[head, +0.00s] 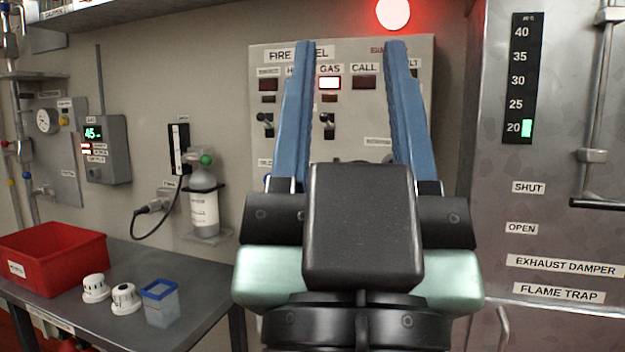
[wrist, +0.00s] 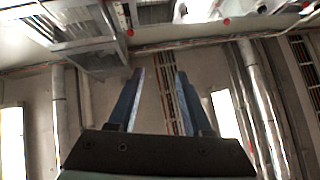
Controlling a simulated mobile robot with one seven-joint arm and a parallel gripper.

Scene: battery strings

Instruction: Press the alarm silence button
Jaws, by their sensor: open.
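The grey fire panel (head: 343,62) is on the wall straight ahead in the head view. Its GAS window (head: 329,82) is lit white, while the CALL window (head: 364,82) and the others are dark. Toggle switches (head: 328,121) sit below. I cannot make out the alarm silence button; my arm hides the lower panel and my fingers cover parts of its sides. My gripper (head: 350,50) is open and empty, its two blue fingers pointing up in front of the panel. In the wrist view, my gripper (wrist: 158,75) points toward the ceiling and upper walls.
A red lamp (head: 393,12) glows above the panel. On the left, a bench (head: 190,290) holds a red bin (head: 50,255), two white detectors (head: 125,297) and a blue-rimmed clear container (head: 161,303). A gas bottle (head: 203,200) hangs on the wall. A metal cabinet (head: 545,200) stands close on the right.

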